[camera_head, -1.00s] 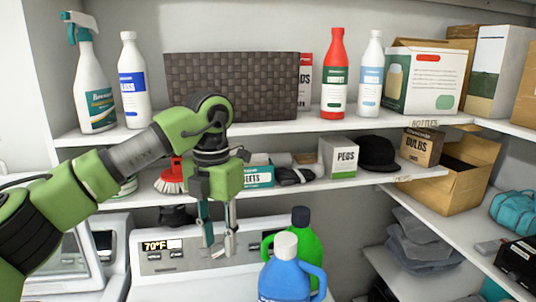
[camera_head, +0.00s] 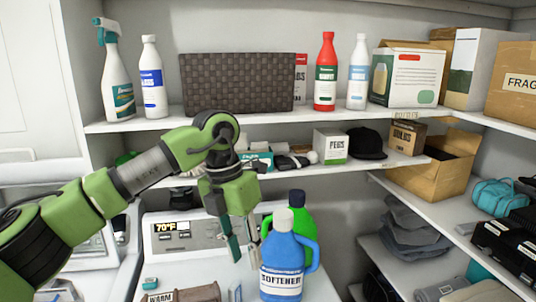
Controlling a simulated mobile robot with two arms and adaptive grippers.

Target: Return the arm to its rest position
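My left arm comes in from the left, and its green gripper (camera_head: 243,246) points down above the white machine (camera_head: 185,240) with the 70°F display. Its two fingers are apart with nothing visible between them. The gripper is just left of a blue bottle (camera_head: 284,252) labelled SOFTENER, close to it in the picture; I cannot tell whether they touch. A green bottle (camera_head: 298,210) with a dark cap stands behind the blue one, partly hidden. My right gripper is not in view.
The upper shelf (camera_head: 300,117) holds a spray bottle (camera_head: 115,80), a woven basket (camera_head: 238,82), bottles and boxes. The middle shelf holds a PEGS box (camera_head: 330,146) and a black cap (camera_head: 367,143). Small items lie at the bottom, including a brown WARM item (camera_head: 185,294).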

